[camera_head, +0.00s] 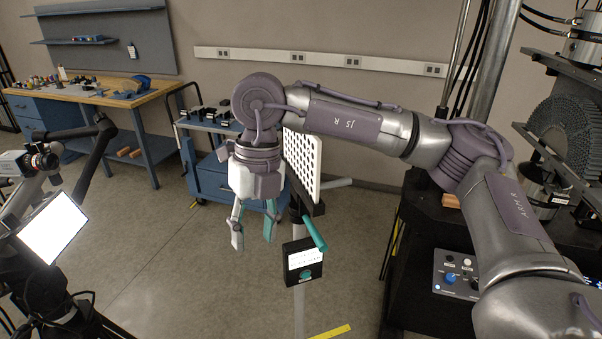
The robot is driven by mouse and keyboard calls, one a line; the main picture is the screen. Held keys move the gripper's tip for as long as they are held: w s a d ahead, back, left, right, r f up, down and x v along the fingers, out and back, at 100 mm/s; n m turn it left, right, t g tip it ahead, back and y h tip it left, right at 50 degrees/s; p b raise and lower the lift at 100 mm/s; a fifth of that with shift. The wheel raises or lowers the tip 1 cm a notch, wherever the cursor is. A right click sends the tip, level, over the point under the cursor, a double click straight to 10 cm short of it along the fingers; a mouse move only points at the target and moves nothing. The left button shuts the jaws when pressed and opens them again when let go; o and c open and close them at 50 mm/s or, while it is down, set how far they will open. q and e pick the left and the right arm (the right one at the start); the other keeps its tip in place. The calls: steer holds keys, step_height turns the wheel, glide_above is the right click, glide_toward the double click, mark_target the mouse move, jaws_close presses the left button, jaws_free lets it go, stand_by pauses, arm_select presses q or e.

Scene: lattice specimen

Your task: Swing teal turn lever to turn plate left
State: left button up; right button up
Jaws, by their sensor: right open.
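The teal turn lever (314,233) is a short rod slanting down to the right, just below the plate and above a small black box. The plate (303,165) is a white perforated lattice panel, upright in a dark holder on a post and seen at a steep angle. My right gripper (254,237) hangs pointing down to the left of the lever, its fingers apart with nothing between them. In the picture there is a gap between its right finger and the lever. My right forearm crosses in front of the plate's upper part. My left gripper is out of view.
The black box (303,262) has a white label and a teal knob. A bright lamp panel (60,230) stands at left. A blue cart (209,180) is behind the gripper. A black machine with a control panel (458,277) stands at right. Floor left of the post is clear.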

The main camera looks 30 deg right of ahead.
mark_target(320, 242)
steer(key=d+r+m+h, duration=0.3)
steer(key=d+r+h, duration=0.15)
steer(key=d, duration=0.55)
steer(key=shift+t+y, duration=0.25)
steer(key=shift+t, duration=0.15)
steer(key=d+f+b, duration=0.1)
steer(key=f+b, duration=0.1)
steer(key=f, duration=0.2)
steer(key=f+b, duration=0.3)
steer(key=f, duration=0.1)
steer(key=d+f+b, duration=0.1)
steer(key=f+b, duration=0.1)
steer(key=f, duration=0.2)
steer(key=shift+s+d+f, duration=0.15)
steer(key=shift+d, duration=0.2)
jaws_close()
